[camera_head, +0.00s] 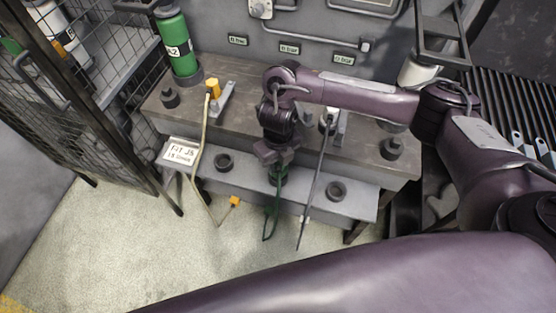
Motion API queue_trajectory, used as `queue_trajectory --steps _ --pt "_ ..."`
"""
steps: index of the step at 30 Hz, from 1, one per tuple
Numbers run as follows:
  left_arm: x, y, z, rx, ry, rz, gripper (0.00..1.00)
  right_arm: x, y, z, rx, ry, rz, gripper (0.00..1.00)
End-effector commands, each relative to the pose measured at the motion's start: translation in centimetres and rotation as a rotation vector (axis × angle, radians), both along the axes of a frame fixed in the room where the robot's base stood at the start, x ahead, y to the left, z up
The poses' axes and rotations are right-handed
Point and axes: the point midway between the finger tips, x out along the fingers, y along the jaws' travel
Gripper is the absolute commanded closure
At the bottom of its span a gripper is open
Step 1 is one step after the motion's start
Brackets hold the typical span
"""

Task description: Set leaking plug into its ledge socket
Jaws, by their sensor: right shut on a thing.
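The right gripper (276,156) points down over the lower grey ledge (304,196). It is shut on a green plug (278,174) with a dark green cable (268,222) looping below the ledge. The plug is at the ledge, between two dark ring sockets, the left one (223,162) and the right one (336,190); both look empty. The gripper hides the spot under the plug, so I cannot tell whether it is seated. A yellow plug (213,88) stands on a bracket with a tan cable. My left gripper is out of view.
The upper bench (245,122) carries dark round fittings (392,148). A white lettered plate (181,152) sits at its left. A green cylinder (176,45) stands behind, beside a wire mesh cage (95,90). An orange connector (234,201) hangs at the ledge front. Floor in front is clear.

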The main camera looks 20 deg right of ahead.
Motion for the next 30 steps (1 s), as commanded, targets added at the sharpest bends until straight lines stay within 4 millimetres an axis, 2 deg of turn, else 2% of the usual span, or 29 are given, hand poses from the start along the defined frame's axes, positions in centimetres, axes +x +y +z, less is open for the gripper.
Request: queue_trajectory --steps 19,20,21,25,30 --pt "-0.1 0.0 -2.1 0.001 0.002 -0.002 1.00 0.0 0.0 -2.4 0.000 -0.001 0.001 1.00" --pt "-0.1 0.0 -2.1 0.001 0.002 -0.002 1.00 0.0 0.0 -2.4 0.000 -0.001 0.001 0.68" --pt "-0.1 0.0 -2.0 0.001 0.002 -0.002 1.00 0.0 0.0 -2.3 0.000 -0.001 0.001 0.63" --pt "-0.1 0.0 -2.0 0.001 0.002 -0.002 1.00 0.0 0.0 -2.2 0.000 -0.001 0.000 0.46" --pt "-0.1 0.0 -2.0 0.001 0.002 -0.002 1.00 0.0 0.0 -2.3 0.000 0.000 0.000 0.44"
